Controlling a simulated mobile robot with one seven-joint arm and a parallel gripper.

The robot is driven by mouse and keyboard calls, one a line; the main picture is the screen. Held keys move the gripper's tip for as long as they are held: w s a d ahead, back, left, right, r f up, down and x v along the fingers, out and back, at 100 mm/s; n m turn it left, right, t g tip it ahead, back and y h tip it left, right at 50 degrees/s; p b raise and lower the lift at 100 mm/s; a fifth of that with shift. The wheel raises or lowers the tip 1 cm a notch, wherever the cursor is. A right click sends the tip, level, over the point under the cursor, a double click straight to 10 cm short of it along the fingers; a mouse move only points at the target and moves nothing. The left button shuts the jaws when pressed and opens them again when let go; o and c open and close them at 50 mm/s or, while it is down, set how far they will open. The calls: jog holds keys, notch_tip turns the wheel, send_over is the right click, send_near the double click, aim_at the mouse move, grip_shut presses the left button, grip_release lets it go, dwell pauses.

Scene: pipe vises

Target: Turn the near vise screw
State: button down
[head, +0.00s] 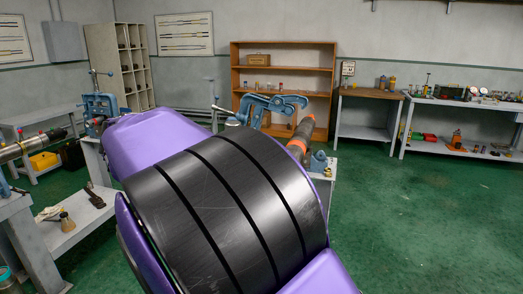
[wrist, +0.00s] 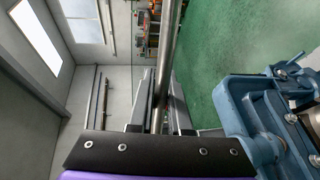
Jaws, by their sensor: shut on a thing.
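The blue vise (head: 265,104) stands in the middle of the head view, behind my arm, with its upper yoke showing. A thin handle bar (head: 222,109) sticks out at its left. In the wrist view, the blue vise body (wrist: 240,105) is at the right. A bare metal bar (wrist: 166,60), which looks like the screw's handle, runs down the middle to my gripper (wrist: 157,150). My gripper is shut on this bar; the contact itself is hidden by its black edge. In the head view my purple and black arm hides the gripper and most of the vise stand.
An orange-ended pipe (head: 299,139) lies just right of the vise. A second blue vise (head: 99,105) stands at the left, with a pipe (head: 18,150) near it. A grey bench (head: 62,235) is at the near left. The green floor (head: 430,225) at right is clear.

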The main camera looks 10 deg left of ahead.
jog(key=shift+r+m+g, duration=0.3)
jog(key=shift+r, duration=0.25)
jog(key=c, duration=1)
grip_release()
jog(key=shift+o, duration=0.8)
jog(key=shift+f, duration=0.1)
jog(key=shift+a+f, duration=0.1)
jog(key=shift+s, duration=0.1)
jog(key=v, duration=0.7)
jog(key=shift+a, duration=0.25)
